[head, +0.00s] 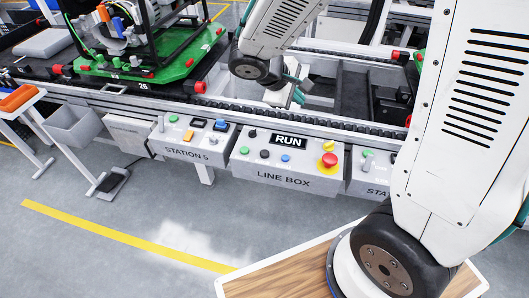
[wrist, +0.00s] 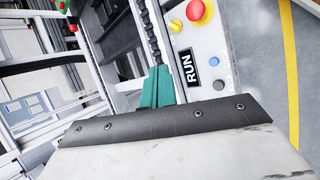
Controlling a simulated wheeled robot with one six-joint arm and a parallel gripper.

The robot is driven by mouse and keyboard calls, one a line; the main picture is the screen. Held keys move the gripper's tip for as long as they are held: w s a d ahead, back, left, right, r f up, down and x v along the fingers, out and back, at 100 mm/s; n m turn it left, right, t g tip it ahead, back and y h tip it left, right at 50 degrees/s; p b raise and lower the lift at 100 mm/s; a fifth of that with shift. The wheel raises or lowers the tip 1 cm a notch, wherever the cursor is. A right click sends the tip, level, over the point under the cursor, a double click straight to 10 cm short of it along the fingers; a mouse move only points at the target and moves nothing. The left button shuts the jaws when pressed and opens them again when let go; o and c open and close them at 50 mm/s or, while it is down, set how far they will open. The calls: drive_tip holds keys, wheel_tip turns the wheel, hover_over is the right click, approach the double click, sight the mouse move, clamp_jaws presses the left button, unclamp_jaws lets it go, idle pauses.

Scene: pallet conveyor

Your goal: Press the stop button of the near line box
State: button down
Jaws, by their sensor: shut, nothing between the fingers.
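The near line box (head: 290,183) is a light grey panel on the front of the conveyor, with a RUN display (head: 289,142). It bears a red mushroom button (head: 329,160) on a yellow base, a blue button (head: 286,158), a green button (head: 244,150) and small dark buttons. The button labels are too small to read. In the wrist view the red button (wrist: 199,11) and blue button (wrist: 214,61) show beyond the fingers. My gripper (head: 298,96) is shut and empty, above the conveyor behind the box; its teal fingers also show in the wrist view (wrist: 158,86), apart from the panel.
A Station 5 box (head: 187,152) is to the left of the line box, and another station box (head: 368,175) to the right, partly hidden by my arm. A green pallet (head: 140,67) with a black frame stands on the conveyor. Open floor lies in front, with a yellow line (head: 130,238).

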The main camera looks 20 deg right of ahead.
drive_tip(key=w+a+f+n+t, duration=0.1)
drive_tip(key=w+a+f+n, duration=0.2)
drive_tip(key=w+f, duration=0.3)
drive_tip(key=n+t, duration=0.2)
drive_tip(key=n, duration=0.2)
hover_over(262, 154)
wheel_tip(262, 154, down, 9)
drive_tip(key=shift+f, duration=4.3)
drive_tip(key=shift+f, duration=0.4)
